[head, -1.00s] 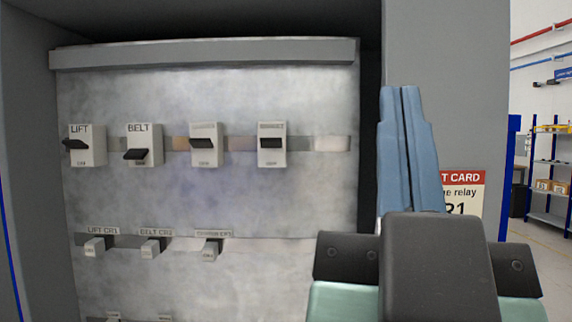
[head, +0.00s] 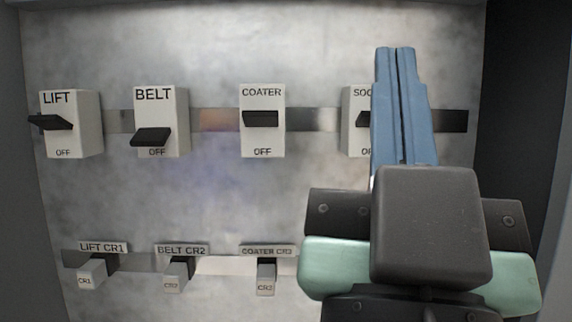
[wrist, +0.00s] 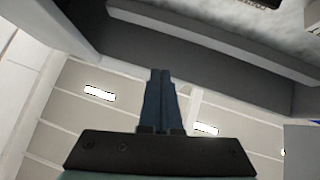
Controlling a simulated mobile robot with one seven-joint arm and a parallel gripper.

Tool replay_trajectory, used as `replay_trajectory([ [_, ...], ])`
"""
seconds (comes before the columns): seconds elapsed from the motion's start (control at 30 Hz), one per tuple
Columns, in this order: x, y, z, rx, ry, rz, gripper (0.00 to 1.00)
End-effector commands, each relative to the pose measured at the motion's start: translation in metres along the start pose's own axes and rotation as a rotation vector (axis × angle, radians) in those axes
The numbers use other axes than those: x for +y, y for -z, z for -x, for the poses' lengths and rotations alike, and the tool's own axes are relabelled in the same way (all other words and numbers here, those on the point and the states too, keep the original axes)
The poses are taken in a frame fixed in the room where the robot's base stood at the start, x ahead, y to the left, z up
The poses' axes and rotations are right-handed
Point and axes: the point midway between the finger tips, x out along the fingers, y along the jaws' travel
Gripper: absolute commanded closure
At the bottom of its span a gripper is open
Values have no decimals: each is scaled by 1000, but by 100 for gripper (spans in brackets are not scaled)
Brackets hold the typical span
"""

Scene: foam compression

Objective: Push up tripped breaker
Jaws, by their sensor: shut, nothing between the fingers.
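The breakers sit in a row on a metal back panel in the head view. The BELT breaker (head: 172,110) has its black lever (head: 151,137) down near the OFF mark, lower than the others. The LIFT breaker (head: 88,115) and the COATER breaker (head: 262,95) have their levers higher, near mid-body. A fourth breaker (head: 355,100), its label starting SOC, is partly hidden behind my gripper. My gripper (head: 396,50) has its blue fingers shut together and empty, pointing up, right of the COATER breaker. The shut fingers also show in the wrist view (wrist: 161,75), with no breaker between them.
Below is a row of relays labelled LIFT CR1 (head: 93,270), BELT CR2 (head: 180,270) and COATER CR3 (head: 266,273). The cabinet's side wall (head: 548,130) stands at the right. The space in front of the LIFT, BELT and COATER breakers is clear.

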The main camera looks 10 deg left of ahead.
Motion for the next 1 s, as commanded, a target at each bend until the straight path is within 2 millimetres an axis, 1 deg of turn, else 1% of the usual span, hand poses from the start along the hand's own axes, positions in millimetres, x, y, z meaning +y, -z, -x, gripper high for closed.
replay_trajectory([
  [0.07,-8,-4,-2,-3,20,-57,100],
  [0.17,-30,-13,-4,-7,73,-249,100],
  [0.27,-67,-27,-4,-25,152,-587,100],
  [0.3,-84,-33,-2,-40,184,-755,100],
  [0.37,-109,-41,3,-67,226,-1024,100],
  [0.4,-125,-47,7,-90,247,-1204,100],
  [0.47,-146,-56,15,-129,265,-1476,100],
  [0.5,-159,-62,22,-158,269,-1658,100],
  [0.57,-177,-71,33,-201,261,-1926,100],
  [0.6,-187,-78,42,-229,246,-2100,100],
  [0.67,-200,-89,55,-266,208,-2350,100],
  [0.7,-208,-96,64,-288,175,-2505,100],
  [0.8,-221,-113,86,-318,77,-2835,100],
  [0.9,-229,-128,104,-320,-21,-3071,100],
  [0.93,-230,-131,108,-318,-46,-3123,100],
  [0.97,-231,-134,112,306,66,3083,100],
  [1.0,-232,-137,116,292,87,3036,100],
])
